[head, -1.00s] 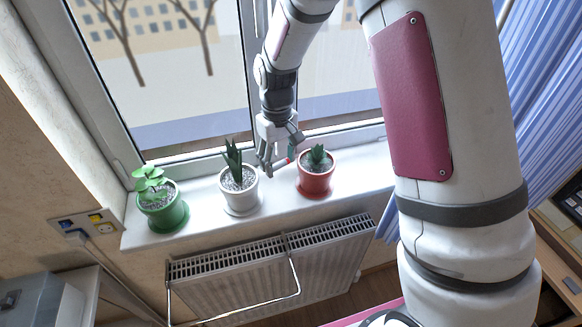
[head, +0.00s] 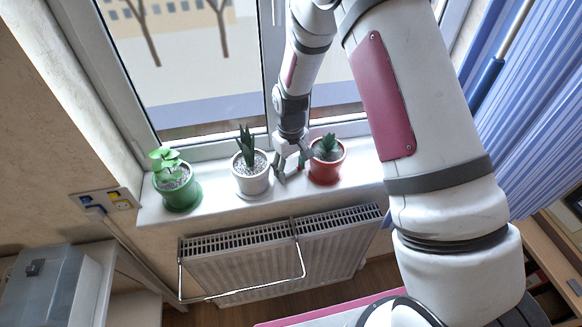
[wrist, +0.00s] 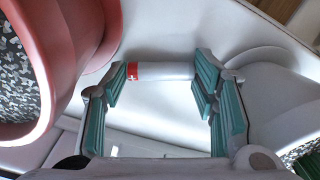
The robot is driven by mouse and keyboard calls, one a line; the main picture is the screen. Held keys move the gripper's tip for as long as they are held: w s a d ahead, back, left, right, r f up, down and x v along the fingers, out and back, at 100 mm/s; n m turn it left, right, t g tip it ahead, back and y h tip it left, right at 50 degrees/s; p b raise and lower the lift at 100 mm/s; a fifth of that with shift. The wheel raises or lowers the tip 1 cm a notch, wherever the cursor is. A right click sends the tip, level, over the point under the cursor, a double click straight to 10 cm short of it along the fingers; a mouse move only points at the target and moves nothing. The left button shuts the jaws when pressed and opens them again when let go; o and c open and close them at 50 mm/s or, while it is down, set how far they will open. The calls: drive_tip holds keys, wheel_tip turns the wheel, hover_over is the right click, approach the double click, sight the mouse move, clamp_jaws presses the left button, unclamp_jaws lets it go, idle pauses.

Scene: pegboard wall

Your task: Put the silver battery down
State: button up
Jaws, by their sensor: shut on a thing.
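My gripper (head: 291,170) is on the windowsill side of the window, low between the white pot (head: 251,184) and the red pot (head: 327,172). In the wrist view its teal-padded fingers (wrist: 164,80) are shut on the silver battery (wrist: 168,71). The battery has a red band at its left end and lies crosswise between the fingertips. The pale windowsill (head: 222,207) is beneath it. I cannot tell whether the battery touches the sill. The battery is too small to make out clearly in the head view.
A green pot (head: 179,190) stands at the sill's left end. A radiator (head: 280,255) is below the sill.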

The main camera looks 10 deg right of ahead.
drive_tip(key=o, duration=0.9)
drive_tip(key=shift+f, duration=0.15)
wheel_tip(320, 180, up, 11)
drive_tip(key=b, duration=0.1)
wheel_tip(320, 180, up, 11)
drive_tip(key=m+t, duration=0.1)
hover_over(291, 171)
drive_tip(key=s+d, duration=0.2)
drive_tip(key=s, duration=0.2)
drive_tip(key=s+d+r+m+t, duration=0.1)
drive_tip(key=s+r, duration=0.3)
drive_tip(key=s, duration=0.3)
drive_tip(key=s+d+r+m+t, duration=0.1)
drive_tip(key=s+r+t, duration=0.1)
drive_tip(key=s+r, duration=0.3)
drive_tip(key=s+d+r+m+t, duration=0.1)
drive_tip(key=s+r, duration=0.3)
drive_tip(key=s, duration=0.5)
drive_tip(key=shift+s+d+r+m+t, duration=0.25)
drive_tip(key=shift+s+d+m+t, duration=0.05)
drive_tip(key=shift+d, duration=0.3)
